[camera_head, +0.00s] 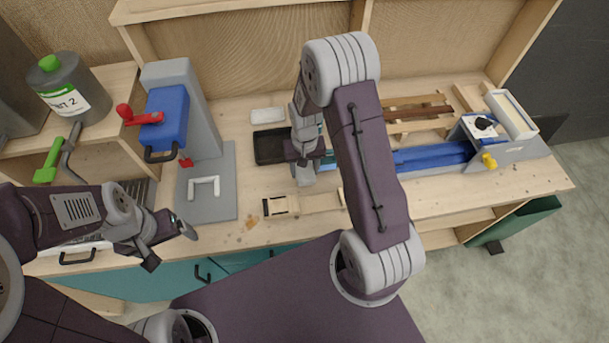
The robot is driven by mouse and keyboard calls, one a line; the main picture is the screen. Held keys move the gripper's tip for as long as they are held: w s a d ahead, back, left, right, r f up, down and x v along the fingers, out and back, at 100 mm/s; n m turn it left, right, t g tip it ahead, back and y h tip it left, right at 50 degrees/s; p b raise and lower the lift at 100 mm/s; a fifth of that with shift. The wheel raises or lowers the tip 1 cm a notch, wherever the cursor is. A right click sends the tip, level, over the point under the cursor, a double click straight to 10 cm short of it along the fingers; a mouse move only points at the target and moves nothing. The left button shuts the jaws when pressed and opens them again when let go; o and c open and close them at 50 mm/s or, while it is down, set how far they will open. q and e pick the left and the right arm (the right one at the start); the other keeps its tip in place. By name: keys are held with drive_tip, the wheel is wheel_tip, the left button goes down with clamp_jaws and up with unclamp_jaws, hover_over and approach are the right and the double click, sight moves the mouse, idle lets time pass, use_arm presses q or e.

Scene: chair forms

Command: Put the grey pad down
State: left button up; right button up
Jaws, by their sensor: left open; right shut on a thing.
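My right gripper (304,158) is over the middle of the workbench, beside the right end of the black tray. It is shut on a small light-grey piece (304,177), which seems to be the grey pad. The fingers and wrist hide part of this piece, and I cannot tell whether it touches the bench top. My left gripper (171,245) is open and empty at the bench's front edge, in front of the grey machine base.
A black tray (263,148) and a white block (267,115) lie behind. A grey press (203,130) with a blue housing stands left; a blue-railed device (435,155) stands right. Some bench top (245,180) is bare.

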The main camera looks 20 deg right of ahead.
sight(303, 176)
drive_tip(key=f, duration=0.4)
drive_tip(key=shift+a, duration=0.25)
drive_tip(key=shift+w+f, duration=0.1)
drive_tip(key=shift+f, duration=0.1)
drive_tip(key=shift+d, duration=0.15)
drive_tip(key=shift+f, duration=0.1)
drive_tip(key=o, duration=1.4)
drive_tip(key=shift+o, duration=0.2)
